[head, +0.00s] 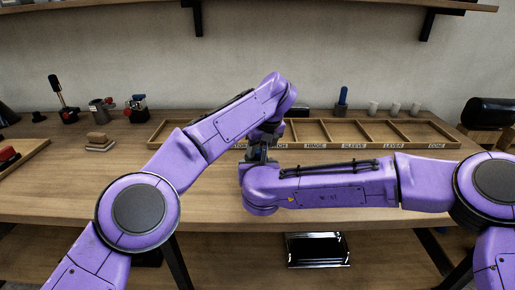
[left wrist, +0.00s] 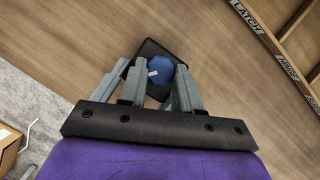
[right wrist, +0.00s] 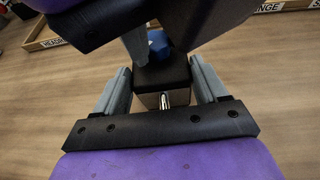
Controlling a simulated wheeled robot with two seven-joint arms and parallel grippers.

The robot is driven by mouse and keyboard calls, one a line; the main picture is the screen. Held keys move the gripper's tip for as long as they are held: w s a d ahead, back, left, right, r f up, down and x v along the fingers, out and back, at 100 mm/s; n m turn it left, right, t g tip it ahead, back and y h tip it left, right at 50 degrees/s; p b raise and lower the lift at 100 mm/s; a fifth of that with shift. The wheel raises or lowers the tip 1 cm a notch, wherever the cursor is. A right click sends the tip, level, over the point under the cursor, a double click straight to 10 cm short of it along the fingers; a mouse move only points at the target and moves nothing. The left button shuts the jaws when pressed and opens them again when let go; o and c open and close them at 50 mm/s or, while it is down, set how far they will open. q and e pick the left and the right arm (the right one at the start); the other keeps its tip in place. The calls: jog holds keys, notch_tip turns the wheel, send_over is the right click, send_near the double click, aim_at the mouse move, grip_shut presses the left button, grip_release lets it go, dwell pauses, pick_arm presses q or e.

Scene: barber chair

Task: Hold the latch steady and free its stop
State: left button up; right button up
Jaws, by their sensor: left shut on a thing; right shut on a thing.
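The latch is a dark block with a pale front and a small silver pin, seen in the right wrist view (right wrist: 164,76). Its blue faceted knob (left wrist: 160,69) stands on top, probably the stop. My left gripper (left wrist: 152,76) comes from above with its fingers on both sides of the knob, shut on it. My right gripper (right wrist: 160,88) is shut on the latch body from the side. In the head view my left gripper (head: 265,134) and right gripper (head: 258,155) meet above the bench, and my arms hide the latch there.
A wooden tray (head: 430,145) with labelled compartments lies behind the grippers on the workbench (head: 215,190). Small fixtures (head: 103,110) and a stacked block (head: 98,141) stand at left. White cups (head: 394,108) stand at the back right. A black tray (head: 317,250) lies below the bench top.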

pick_arm(q)
jog(key=shift+d, duration=0.1)
dwell(0.3)
jog(key=o, duration=0.8)
